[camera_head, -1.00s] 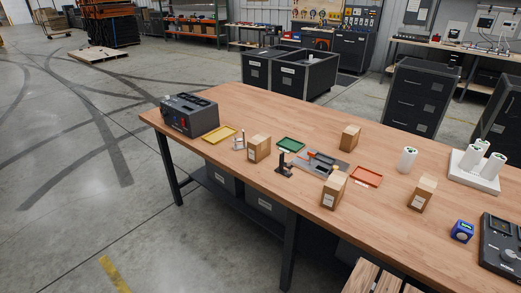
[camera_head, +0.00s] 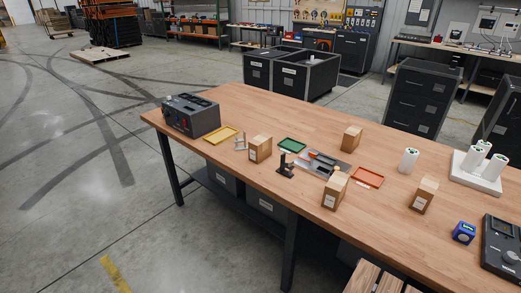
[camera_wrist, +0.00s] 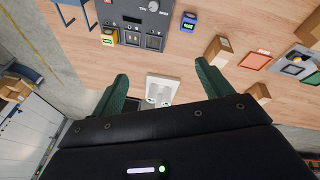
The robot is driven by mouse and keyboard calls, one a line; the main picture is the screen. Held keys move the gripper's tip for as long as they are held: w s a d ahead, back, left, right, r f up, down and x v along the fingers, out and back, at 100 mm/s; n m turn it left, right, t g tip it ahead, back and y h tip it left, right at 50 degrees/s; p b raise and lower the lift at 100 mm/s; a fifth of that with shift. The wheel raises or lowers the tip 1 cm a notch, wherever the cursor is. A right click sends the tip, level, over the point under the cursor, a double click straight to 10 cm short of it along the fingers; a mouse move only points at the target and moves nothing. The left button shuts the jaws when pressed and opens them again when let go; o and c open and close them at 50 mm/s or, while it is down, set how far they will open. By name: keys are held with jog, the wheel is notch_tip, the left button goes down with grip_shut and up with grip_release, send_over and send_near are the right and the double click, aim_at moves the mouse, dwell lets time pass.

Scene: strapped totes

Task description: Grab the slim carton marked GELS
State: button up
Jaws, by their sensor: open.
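Several small brown cartons stand upright on the wooden table in the head view: one at the left (camera_head: 260,149), one at the back (camera_head: 351,139), one at the front middle (camera_head: 335,191) and one at the right (camera_head: 424,195). Their white labels are too small to read, so I cannot tell which is marked GELS. My gripper (camera_wrist: 162,72) shows only in the wrist view, open with green fingers spread and nothing held. Brown cartons also show there, one to the right of the fingers (camera_wrist: 217,51) and another (camera_wrist: 258,93) lower right.
A white block with white cylinders (camera_head: 474,181) stands at the table's right; it shows between my fingers in the wrist view (camera_wrist: 164,83). A blue device (camera_head: 463,232), a dark control panel (camera_head: 503,245), a single white cylinder (camera_head: 409,160) and an orange-red tray (camera_head: 368,178) are on the table.

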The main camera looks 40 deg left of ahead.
jog(key=w+a+f+n+h, duration=0.1)
jog(key=w+a+n+h, duration=0.2)
jog(key=w+a+n, duration=1.15)
jog(key=w+a+f+n+t+h, duration=0.1)
jog(key=w+a+f, duration=0.2)
jog(key=a, duration=0.8)
jog(key=w+a+f+t+h, duration=0.1)
jog(key=w+a+f+t, duration=0.15)
jog(key=a, duration=0.85)
jog(key=w+a+f+n+t, duration=0.1)
jog(key=w+a+f, duration=0.15)
jog(key=a, duration=0.85)
jog(key=n+t+y, duration=0.2)
jog(key=n+t, duration=0.6)
jog(key=n, duration=0.3)
send_over(257, 141)
jog(key=w+d, duration=0.3)
jog(key=d, duration=0.5)
notch_tip(257, 141, down, 15)
jog(key=s+a+f+n+t+y, duration=0.1)
jog(key=s+a+f+n+y, duration=0.2)
jog(key=s, duration=0.4)
jog(key=s+a+f+n+t+y, duration=0.1)
jog(key=s+a+f, duration=0.2)
jog(key=s+a, duration=0.35)
jog(key=w, duration=0.3)
jog(key=w+d, duration=0.1)
jog(key=w, duration=0.6)
jog(key=shift+w+d, duration=0.2)
jog(key=shift+w, duration=0.1)
